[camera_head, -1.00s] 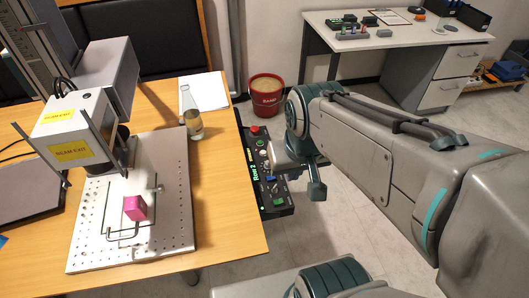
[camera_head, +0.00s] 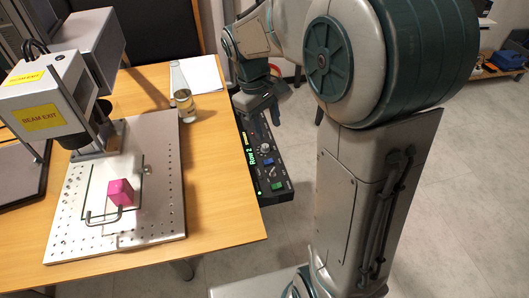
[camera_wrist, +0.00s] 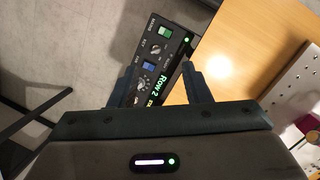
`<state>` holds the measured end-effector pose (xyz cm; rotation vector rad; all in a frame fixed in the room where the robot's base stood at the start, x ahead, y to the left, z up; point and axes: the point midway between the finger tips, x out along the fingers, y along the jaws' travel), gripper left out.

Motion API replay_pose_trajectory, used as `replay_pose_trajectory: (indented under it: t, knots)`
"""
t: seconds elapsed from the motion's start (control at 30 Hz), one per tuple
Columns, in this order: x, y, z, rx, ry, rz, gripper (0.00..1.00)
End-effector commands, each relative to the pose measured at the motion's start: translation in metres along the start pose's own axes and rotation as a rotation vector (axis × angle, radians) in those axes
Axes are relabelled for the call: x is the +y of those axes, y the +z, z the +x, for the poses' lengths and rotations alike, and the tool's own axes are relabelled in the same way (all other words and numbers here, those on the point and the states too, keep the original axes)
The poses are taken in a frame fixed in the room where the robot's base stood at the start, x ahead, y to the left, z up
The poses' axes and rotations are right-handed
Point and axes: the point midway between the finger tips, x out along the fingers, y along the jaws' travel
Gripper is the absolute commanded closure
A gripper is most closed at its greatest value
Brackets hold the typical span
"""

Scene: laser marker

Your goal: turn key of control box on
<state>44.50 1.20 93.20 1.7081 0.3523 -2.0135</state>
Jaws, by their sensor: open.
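The black control box (camera_head: 256,171) is at the right edge of the wooden table, with green "Row 2" lettering. In the wrist view, its panel (camera_wrist: 177,52) carries a green switch (camera_wrist: 165,31), a small round key switch (camera_wrist: 157,48), a blue element (camera_wrist: 150,65) and a grey knob (camera_wrist: 142,84). The key's turn position is too small to tell. My gripper (camera_head: 258,106) is over the far end of the box. In the wrist view, the open, empty gripper (camera_wrist: 165,78) has its fingers on either side of the box's panel; contact cannot be told.
Open floor lies right of the box.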

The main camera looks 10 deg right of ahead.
Motion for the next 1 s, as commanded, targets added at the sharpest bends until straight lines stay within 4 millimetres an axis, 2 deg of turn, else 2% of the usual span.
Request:
replay_pose_trajectory:
  t: [0.03, 0.2, 0.4, 0.57, 0.67, 1.0]
  knots:
    - [0.003, -0.018, 0.020, -0.033, -0.005, -0.045, 0.56]
    - [0.012, -0.057, 0.053, -0.121, -0.015, -0.174, 0.56]
    - [0.017, -0.082, 0.075, -0.177, -0.028, -0.257, 0.56]
    - [0.018, -0.085, 0.083, -0.187, -0.030, -0.272, 0.56]
    - [0.018, -0.082, 0.094, -0.189, -0.030, -0.272, 0.56]
    - [0.017, -0.068, 0.164, -0.189, -0.032, -0.270, 0.56]
